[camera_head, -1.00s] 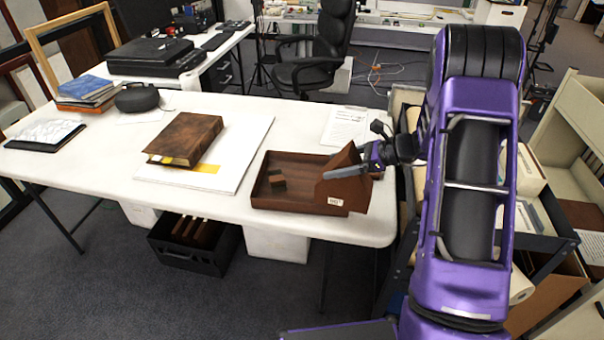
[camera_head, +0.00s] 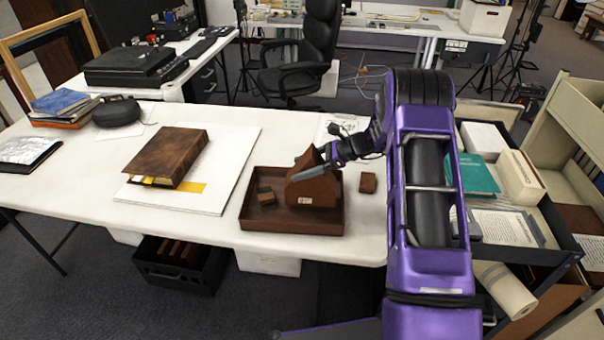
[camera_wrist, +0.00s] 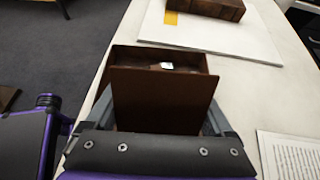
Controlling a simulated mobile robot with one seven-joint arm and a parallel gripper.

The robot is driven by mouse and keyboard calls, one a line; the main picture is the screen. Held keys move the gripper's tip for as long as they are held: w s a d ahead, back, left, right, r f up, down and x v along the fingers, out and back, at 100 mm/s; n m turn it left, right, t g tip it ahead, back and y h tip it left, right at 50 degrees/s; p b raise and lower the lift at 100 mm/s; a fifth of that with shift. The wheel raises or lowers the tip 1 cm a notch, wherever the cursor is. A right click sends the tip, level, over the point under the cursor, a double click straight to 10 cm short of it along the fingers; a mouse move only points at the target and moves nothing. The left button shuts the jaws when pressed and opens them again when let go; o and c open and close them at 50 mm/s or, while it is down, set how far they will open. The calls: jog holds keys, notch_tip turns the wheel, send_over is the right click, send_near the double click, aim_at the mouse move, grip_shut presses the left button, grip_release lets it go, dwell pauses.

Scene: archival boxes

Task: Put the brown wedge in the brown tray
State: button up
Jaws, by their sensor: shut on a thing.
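The brown wedge (camera_head: 318,187) is a dark brown block with a sloped top and a small pale label. My gripper (camera_head: 314,166) is shut on it, one grey finger lying along its near side. In the head view the wedge is upright over the right half of the brown tray (camera_head: 290,226), within its outline. I cannot tell whether it touches the tray floor. In the wrist view the wedge (camera_wrist: 160,103) fills the middle between the fingers and hides much of what lies beyond it.
A small brown block (camera_head: 367,183) lies on the table right of the tray. A brown book (camera_head: 168,157) rests on a white board to the left. A loaded cart (camera_head: 520,240) stands at the right.

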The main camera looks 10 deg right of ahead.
jog(key=shift+f, duration=1.2)
jog(key=shift+f, duration=0.15)
jog(key=o, duration=1.5)
jog(key=shift+o, duration=0.2)
jog(key=shift+r, duration=0.35)
jog(key=v, duration=1.2)
